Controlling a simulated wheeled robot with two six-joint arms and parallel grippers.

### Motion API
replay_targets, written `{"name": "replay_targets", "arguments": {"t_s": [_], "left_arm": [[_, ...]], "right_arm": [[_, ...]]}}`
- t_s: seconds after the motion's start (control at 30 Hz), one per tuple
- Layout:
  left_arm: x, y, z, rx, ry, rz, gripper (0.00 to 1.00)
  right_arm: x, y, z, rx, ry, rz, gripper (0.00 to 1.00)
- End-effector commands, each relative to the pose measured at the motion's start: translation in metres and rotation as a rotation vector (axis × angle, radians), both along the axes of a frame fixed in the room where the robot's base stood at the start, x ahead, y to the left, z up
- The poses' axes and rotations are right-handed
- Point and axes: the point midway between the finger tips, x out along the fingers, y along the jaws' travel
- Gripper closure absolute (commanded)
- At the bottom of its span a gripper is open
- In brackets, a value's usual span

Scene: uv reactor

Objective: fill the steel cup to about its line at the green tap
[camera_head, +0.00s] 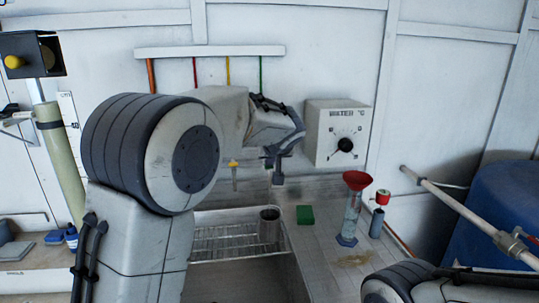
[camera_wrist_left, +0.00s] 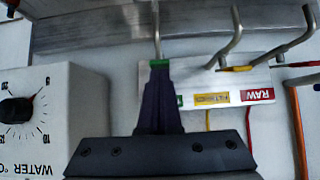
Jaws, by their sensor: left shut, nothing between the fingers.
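The steel cup (camera_head: 269,226) stands upright on the wire rack in the sink, below my left gripper (camera_head: 276,177). Its line and water level cannot be made out. My left gripper is shut and empty, fingers pointing down at the taps. In the left wrist view the shut fingers (camera_wrist_left: 160,80) reach up to the green part of the green tap (camera_wrist_left: 160,64), touching it or just in front of it. Whether water runs from its spout I cannot tell. My right gripper is out of view.
The wire rack (camera_head: 222,244) lies across the sink. A green sponge (camera_head: 305,215) and a blue cylinder with a red funnel (camera_head: 350,215) stand on the counter at right. The water dial box (camera_head: 335,133) is on the wall. Two other spouts (camera_wrist_left: 232,40) are beside the green tap.

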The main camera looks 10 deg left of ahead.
Motion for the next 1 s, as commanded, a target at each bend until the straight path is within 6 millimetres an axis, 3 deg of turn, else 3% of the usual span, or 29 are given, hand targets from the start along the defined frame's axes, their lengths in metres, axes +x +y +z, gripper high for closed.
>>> {"name": "replay_targets", "arguments": {"t_s": [0.3, 0.7, 0.97, 1.0], "left_arm": [[0.0, 0.0, 0.014, -0.001, 0.0, 0.001, 1.0], [0.0, 0.0, 0.018, -0.001, 0.0, 0.001, 1.0], [0.005, 0.007, 0.062, -0.002, -0.002, 0.007, 1.0], [0.002, 0.005, 0.065, -0.001, -0.005, 0.004, 1.0]], "right_arm": [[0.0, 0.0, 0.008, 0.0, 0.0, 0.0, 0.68], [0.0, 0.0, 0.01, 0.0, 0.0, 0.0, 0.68], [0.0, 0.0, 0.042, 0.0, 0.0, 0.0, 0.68], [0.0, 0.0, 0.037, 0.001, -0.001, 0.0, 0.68]]}}
